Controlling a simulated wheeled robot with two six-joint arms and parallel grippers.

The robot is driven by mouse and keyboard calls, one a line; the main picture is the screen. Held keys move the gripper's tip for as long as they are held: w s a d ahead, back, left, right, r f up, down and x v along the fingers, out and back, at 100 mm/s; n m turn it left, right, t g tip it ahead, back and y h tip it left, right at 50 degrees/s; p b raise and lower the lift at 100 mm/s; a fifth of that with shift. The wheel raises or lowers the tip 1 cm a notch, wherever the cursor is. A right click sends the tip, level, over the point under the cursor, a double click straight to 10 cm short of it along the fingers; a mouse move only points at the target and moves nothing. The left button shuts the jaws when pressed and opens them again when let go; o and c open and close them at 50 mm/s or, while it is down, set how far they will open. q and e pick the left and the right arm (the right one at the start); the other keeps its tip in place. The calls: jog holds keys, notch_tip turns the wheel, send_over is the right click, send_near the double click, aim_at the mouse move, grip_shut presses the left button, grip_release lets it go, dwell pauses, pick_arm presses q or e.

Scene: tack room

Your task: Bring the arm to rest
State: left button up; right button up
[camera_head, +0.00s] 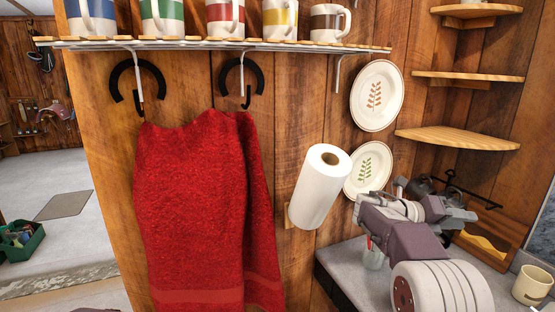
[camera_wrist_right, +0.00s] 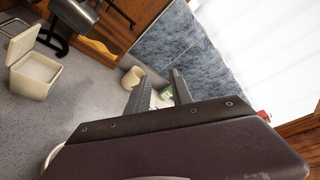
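My right arm rises from the lower right of the head view, over the grey counter (camera_head: 345,268). Its gripper (camera_head: 440,208) is in front of the corner, right of the paper towel roll. In the right wrist view the two dark fingers (camera_wrist_right: 157,85) stand apart. A small white and green thing shows in the gap beyond them, and I see nothing gripped. My left gripper is not in view.
A red towel (camera_head: 195,210) hangs below a shelf of mugs (camera_head: 225,43). A paper towel roll (camera_head: 322,187) and two plates (camera_head: 377,96) are on the wall. A cream mug (camera_head: 533,284) and an open cream box (camera_wrist_right: 34,72) stand near the arm.

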jog(key=s+a+f+m+g+y, duration=0.1)
jog(key=s+a+f+m+y, duration=0.5)
jog(key=f, duration=0.5)
jog(key=s+a+f+m+y, duration=0.35)
jog(key=s+a+f, duration=0.35)
jog(key=s+f, duration=0.3)
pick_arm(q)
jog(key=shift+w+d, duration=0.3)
pick_arm(e)
jog(key=s+a+f+m+y, duration=0.2)
jog(key=a+f+m, duration=0.3)
jog(key=m, duration=0.6)
jog(key=s+a+f+m+t+y, duration=0.1)
jog(key=s+a+f+m+y, duration=0.1)
jog(key=a+f+m+y, duration=0.2)
jog(key=a+f+m, duration=0.1)
jog(key=a+m, duration=0.2)
jog(key=m, duration=0.3)
jog(key=shift+s+m+y, duration=0.3)
jog(key=shift+m+y, duration=0.05)
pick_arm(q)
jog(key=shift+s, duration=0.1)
pick_arm(e)
jog(key=shift+s+a+r, duration=0.1)
jog(key=shift+a, duration=0.05)
